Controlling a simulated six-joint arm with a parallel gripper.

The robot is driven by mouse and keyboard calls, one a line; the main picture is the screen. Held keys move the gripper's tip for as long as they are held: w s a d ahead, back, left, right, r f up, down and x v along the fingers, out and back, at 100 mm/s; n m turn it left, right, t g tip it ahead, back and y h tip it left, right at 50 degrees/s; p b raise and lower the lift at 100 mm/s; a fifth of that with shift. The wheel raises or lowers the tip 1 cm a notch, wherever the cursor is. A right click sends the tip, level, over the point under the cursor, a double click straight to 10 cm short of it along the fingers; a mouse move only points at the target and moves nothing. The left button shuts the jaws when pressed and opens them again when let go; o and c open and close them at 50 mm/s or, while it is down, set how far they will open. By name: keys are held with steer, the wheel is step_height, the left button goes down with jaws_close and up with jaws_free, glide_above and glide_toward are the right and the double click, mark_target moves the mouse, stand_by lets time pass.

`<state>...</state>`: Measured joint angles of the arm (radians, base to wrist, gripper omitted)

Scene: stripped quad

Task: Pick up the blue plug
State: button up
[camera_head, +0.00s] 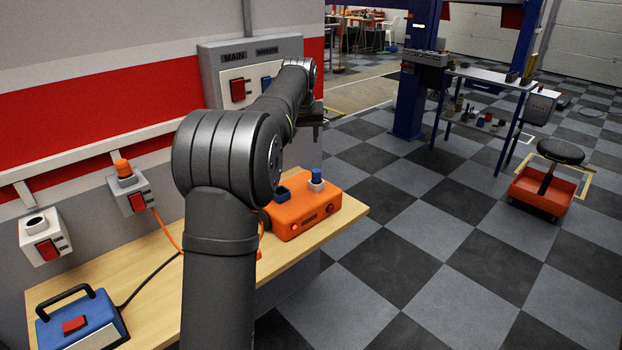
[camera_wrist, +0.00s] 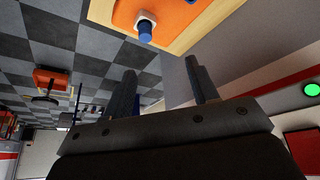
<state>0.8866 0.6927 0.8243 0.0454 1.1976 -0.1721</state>
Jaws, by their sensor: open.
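The blue plug (camera_head: 316,175) stands upright in a white ring on top of the orange box (camera_head: 292,218), near the box's right rear corner. In the wrist view the blue plug (camera_wrist: 145,36) shows near the top, on the orange surface (camera_wrist: 178,14). My gripper (camera_wrist: 164,82) is open and empty, its two dark fingers spread apart with nothing between them. In the head view my gripper (camera_head: 318,132) is partly hidden behind my arm, above and apart from the plug.
The orange box sits on a wooden bench (camera_head: 150,262) near its right end. A blue box with a handle (camera_head: 82,322), an orange plug (camera_head: 124,168) in a wall socket and a grey panel (camera_head: 285,48) are nearby. Checkered floor lies beyond the bench.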

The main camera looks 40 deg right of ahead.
mark_target(316, 170)
steer(key=shift+m, duration=0.4)
steer(key=d+x, duration=0.1)
steer(key=x, duration=0.5)
steer(key=s+d+x, duration=0.1)
steer(key=x, duration=0.6)
steer(key=s+d+x, duration=0.1)
steer(key=x, duration=0.6)
steer(key=shift+d+r, duration=0.15)
steer(key=shift+r, duration=0.15)
steer(key=c, duration=1.1)
